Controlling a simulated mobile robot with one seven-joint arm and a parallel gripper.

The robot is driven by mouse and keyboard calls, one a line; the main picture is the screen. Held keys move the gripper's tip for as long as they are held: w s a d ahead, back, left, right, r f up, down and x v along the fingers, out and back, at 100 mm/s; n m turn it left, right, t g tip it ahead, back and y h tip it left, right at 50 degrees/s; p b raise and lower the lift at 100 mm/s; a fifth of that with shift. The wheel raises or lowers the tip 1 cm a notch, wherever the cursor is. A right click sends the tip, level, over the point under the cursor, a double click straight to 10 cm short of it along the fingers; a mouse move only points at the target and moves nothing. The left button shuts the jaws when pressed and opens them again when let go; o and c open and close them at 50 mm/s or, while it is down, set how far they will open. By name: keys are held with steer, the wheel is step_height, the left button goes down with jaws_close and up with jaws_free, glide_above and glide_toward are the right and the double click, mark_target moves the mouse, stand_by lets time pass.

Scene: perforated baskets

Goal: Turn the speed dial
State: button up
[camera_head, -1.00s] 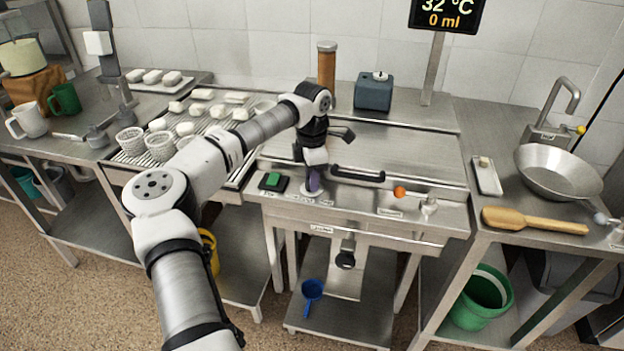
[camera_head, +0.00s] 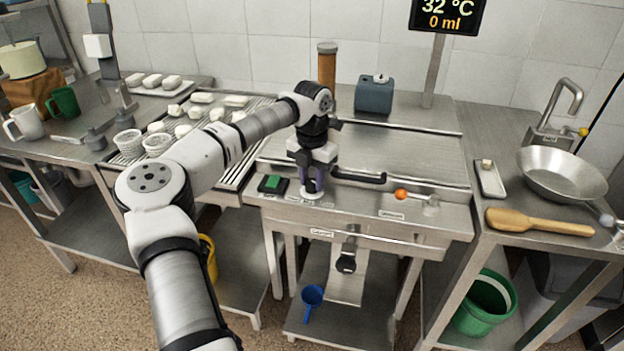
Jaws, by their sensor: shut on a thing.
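The speed dial (camera_head: 320,176) is a small purple knob on a round pale base, on the front panel of the steel machine. My gripper (camera_head: 312,184) points down over it and is shut on it. The fingers and wrist hide most of the knob, so its pointer and setting cannot be read.
A green button (camera_head: 272,183) sits just left of the dial, and a black handle (camera_head: 358,178) just right. An orange-knobbed lever (camera_head: 402,194) is farther right on the panel. A black valve knob (camera_head: 345,264) hangs below.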

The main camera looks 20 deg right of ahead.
mark_target(312, 181)
steer(key=shift+n, duration=0.3)
steer(key=o, duration=1)
steer(key=shift+c, duration=0.2)
step_height(312, 181, up, 14)
steer(key=b, duration=0.1)
steer(key=shift+b, duration=0.4)
